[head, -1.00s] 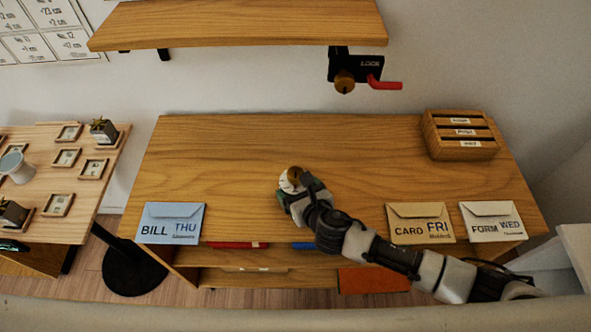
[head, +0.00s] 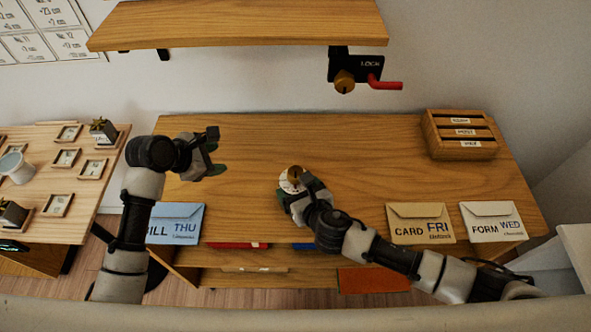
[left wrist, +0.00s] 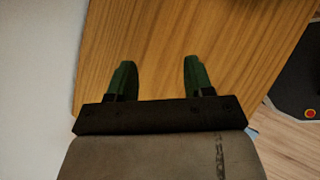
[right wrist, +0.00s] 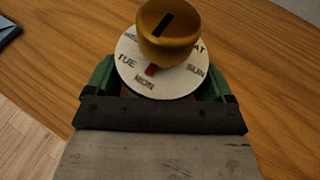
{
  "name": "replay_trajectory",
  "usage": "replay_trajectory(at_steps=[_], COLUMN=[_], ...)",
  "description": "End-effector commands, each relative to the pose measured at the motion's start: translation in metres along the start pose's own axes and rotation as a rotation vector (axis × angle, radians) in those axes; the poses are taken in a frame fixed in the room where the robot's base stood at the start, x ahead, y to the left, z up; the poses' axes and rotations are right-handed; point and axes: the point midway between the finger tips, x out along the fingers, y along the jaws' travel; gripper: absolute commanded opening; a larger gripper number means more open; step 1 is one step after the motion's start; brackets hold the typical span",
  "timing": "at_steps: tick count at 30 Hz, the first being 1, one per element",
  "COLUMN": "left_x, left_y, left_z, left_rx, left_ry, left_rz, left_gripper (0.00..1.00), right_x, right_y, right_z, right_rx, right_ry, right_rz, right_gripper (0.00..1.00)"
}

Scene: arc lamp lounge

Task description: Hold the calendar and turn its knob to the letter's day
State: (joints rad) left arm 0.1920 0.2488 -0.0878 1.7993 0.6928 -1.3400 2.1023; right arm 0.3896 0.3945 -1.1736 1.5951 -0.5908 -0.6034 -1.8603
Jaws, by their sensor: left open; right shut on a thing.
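The calendar is a round white dial (right wrist: 130,76) with day names and a brass knob (right wrist: 168,32) on top. TUE, MON, SUN and part of SAT show; a red mark sits between TUE and MON. My right gripper (head: 292,198) is shut on the calendar (head: 287,184) at the desk's middle. My left gripper (head: 214,156) is open and empty over the desk's left part, left of the calendar. Three letters lie along the front edge: blue BILL THU (head: 187,222), tan CARD FRI (head: 420,224) and cream FORM WED (head: 492,222).
A wooden sorter (head: 460,138) with labelled slots stands at the desk's back right. A shelf (head: 240,25) overhangs the back, with a LOCK fitting (head: 358,70) and red handle below it. The desk (head: 370,160) between calendar and sorter is clear.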

Motion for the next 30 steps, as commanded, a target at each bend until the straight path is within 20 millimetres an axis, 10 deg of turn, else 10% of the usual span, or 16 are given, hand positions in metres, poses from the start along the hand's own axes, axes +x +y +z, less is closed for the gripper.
replay_trajectory(at_steps=[3,9,30], left_x=[-0.005,-0.015,0.086], left_y=[-0.037,-0.071,-0.102], left_z=[0.064,0.111,0.128], left_rx=[-0.081,-0.149,-0.159], left_ry=[-0.077,-0.109,-0.108], left_rz=[-0.132,-0.254,-0.269], left_gripper=[0.52,0.52,0.52], right_x=[0.0,0.0,0.0], right_y=[-0.001,-0.001,0.0], right_z=[0.0,0.0,0.0], right_rx=[0.0,0.0,0.001], right_ry=[0.001,0.001,0.001], right_rz=[-0.002,-0.002,0.0], right_gripper=[0.46,0.46,0.46])
